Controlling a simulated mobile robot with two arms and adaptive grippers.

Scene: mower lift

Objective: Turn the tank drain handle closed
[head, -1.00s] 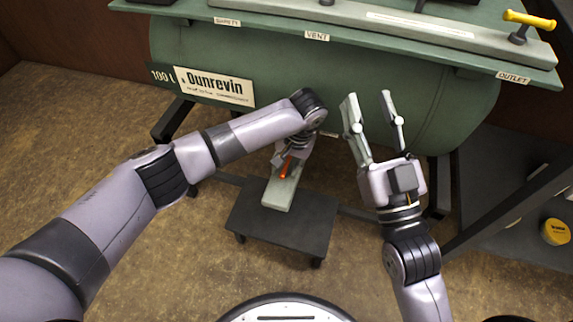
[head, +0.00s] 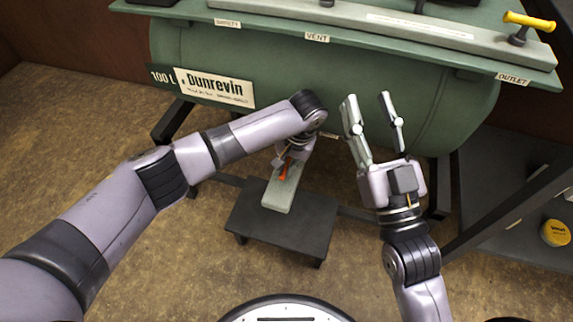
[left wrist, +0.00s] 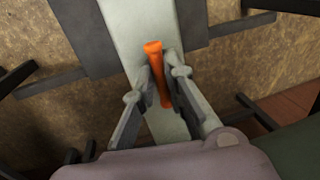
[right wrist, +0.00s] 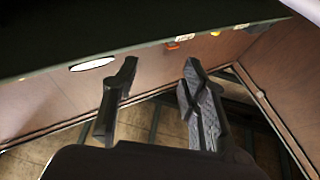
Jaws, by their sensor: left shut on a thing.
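The orange drain handle (head: 285,170) sits low under the green tank (head: 330,90), above a pale grey bar (head: 278,198). In the left wrist view the orange handle (left wrist: 156,72) lies between the two fingers of my left gripper (left wrist: 160,85), its end sticking out past them. My left gripper (head: 287,164) is shut on the handle; my wrist partly hides it in the head view. My right gripper (head: 371,108) is open and empty, raised in front of the tank. In the right wrist view its fingers (right wrist: 158,75) are apart with nothing between them.
A dark low platform (head: 280,228) on small feet stands under the pale bar. A yellow outlet handle (head: 529,20) is on the tank's top bar at the right. A yellow round can (head: 555,232) is at the far right. The floor at left is clear.

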